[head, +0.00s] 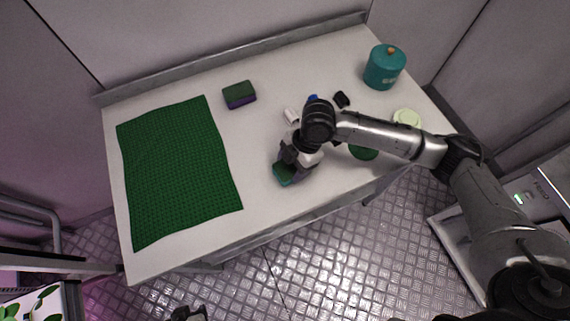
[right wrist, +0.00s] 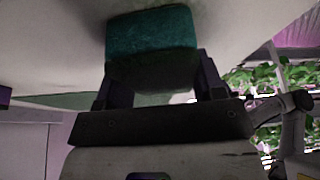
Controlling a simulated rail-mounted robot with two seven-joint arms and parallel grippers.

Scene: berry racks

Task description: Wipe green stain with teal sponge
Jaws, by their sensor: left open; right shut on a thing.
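The teal sponge (head: 284,174) is held by my right gripper (head: 294,162) at the front middle of the white table. In the right wrist view the sponge (right wrist: 152,35) sits between the two fingers of my right gripper (right wrist: 160,78), which is shut on it. Whether the sponge touches the table is unclear. A green round patch, seemingly the green stain (head: 364,153), shows on the table right of the sponge, partly hidden by my right arm. My left gripper (head: 188,313) is open, only partly in view at the bottom edge, away from the table.
A green mat (head: 175,170) covers the table's left side. A green and purple sponge (head: 239,95) lies at the back. A teal canister (head: 384,68) stands back right, with a pale green round thing (head: 407,117) in front. Small white (head: 291,116) and black (head: 341,99) items lie near my right arm.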

